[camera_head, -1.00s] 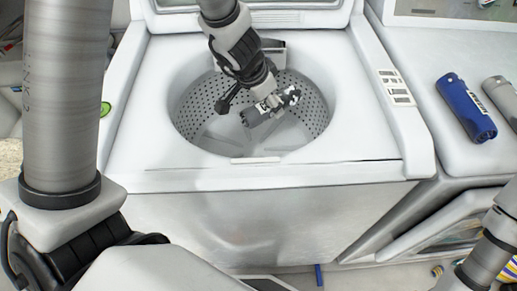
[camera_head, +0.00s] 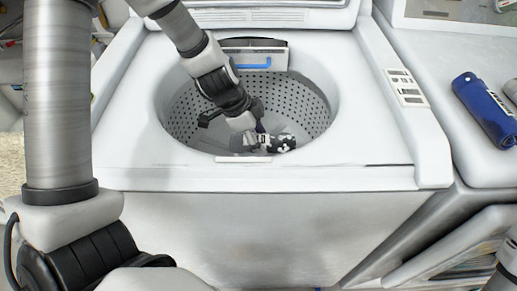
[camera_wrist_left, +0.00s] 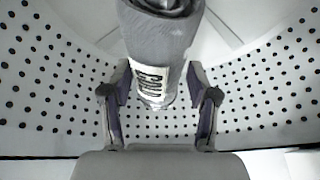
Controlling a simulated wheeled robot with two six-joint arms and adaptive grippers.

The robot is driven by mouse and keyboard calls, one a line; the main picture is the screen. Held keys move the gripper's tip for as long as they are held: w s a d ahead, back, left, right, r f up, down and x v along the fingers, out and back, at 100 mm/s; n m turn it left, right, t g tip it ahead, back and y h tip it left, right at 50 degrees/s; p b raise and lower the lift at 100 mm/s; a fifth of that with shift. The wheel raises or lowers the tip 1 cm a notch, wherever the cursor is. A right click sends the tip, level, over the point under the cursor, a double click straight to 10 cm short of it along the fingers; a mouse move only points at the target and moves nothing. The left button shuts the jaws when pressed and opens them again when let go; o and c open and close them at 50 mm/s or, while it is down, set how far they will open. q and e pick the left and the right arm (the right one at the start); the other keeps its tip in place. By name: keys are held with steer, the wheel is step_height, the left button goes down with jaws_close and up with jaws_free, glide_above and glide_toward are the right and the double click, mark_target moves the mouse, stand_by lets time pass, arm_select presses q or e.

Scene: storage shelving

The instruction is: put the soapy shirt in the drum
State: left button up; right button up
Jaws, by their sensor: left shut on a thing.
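A grey rolled cloth with a white printed label, which appears to be the soapy shirt (camera_wrist_left: 160,40), is held between the two fingers of my left gripper (camera_wrist_left: 160,85) in the left wrist view. In the head view my left gripper (camera_head: 258,132) reaches down inside the drum (camera_head: 298,100), a round tub with perforated grey walls. The black-and-white end of the bundle (camera_head: 280,144) shows low in the drum near its front rim. The arm and rim hide part of it. I cannot tell whether it touches the drum's floor. My right gripper is not in view.
The washer's raised lid (camera_head: 270,17) stands behind the opening. A dispenser with a blue handle (camera_head: 255,65) sits at the back rim. A control panel (camera_head: 405,88) lies to the right. A blue roll (camera_head: 485,108) and a grey roll (camera_head: 511,90) lie on the neighbouring machine.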

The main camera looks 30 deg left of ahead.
arm_select(q)
step_height(320, 180, down, 2)
steer(key=shift+f+b, duration=0.1)
steer(key=shift+b, duration=0.25)
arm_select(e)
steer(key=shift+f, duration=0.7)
arm_select(q)
steer(key=shift+f+b, duration=0.5)
steer(key=shift+b, duration=0.1)
steer(key=o, duration=1.4)
steer(key=shift+r, duration=0.1)
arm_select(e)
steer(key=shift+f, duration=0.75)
arm_select(q)
steer(key=shift+r, duration=0.1)
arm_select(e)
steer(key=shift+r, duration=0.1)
